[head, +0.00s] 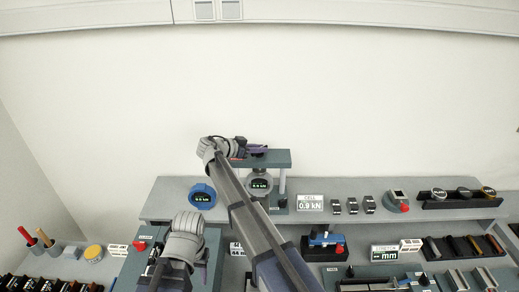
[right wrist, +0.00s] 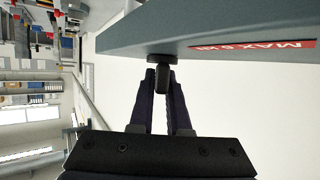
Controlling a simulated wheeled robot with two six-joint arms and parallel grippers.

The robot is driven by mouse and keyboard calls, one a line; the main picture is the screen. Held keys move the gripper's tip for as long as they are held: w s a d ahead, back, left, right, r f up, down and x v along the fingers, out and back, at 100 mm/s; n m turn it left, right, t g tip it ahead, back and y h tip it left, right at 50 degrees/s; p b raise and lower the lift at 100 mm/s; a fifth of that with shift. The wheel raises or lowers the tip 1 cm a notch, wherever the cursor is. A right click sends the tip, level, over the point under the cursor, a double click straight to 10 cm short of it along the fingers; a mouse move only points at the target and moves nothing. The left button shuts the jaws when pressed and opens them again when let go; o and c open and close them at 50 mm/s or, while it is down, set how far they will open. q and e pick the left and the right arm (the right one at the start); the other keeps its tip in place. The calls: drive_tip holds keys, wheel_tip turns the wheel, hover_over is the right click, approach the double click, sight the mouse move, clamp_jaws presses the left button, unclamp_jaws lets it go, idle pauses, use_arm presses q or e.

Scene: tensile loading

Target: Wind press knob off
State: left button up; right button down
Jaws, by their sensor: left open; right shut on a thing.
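The press (head: 282,160) stands on the raised shelf at the back, with a grey top beam and a round gauge (head: 260,184) below it. In the right wrist view the beam (right wrist: 225,30) carries a red label, and the dark knob (right wrist: 162,76) shows at its edge. My right gripper (head: 256,150) reaches the top of the press; its dark fingers (right wrist: 161,84) are shut on the knob. In the head view the knob is too small to make out clearly. My left gripper (head: 203,276) is low at front left, open, with its fingers partly hidden.
A blue device (head: 323,240) sits on the lower bench. My right arm crosses the middle of the view.

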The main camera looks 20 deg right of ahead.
drive_tip(key=shift+s, duration=0.1)
drive_tip(key=shift+s+d+n+t+y, duration=0.15)
drive_tip(key=shift+n+t+y, duration=0.35)
drive_tip(key=shift+n+t, duration=0.6)
drive_tip(key=n+t+y, duration=0.2)
drive_tip(key=shift+n+t, duration=0.3)
drive_tip(key=shift+n, duration=0.1)
drive_tip(key=n+t+y, duration=0.1)
drive_tip(key=y, duration=0.1)
drive_tip(key=n+t+y, duration=0.1)
drive_tip(key=n, duration=0.1)
drive_tip(key=n+t+y, duration=0.1)
drive_tip(key=n+y, duration=0.1)
drive_tip(key=shift+w+t+y, duration=0.25)
drive_tip(key=shift+t+y, duration=0.05)
drive_tip(key=shift+n, duration=0.5)
drive_tip(key=shift+y, duration=0.3)
drive_tip(key=c, duration=0.9)
unclamp_jaws()
drive_tip(key=shift+s+a+r, duration=0.1)
drive_tip(key=shift+a, duration=0.1)
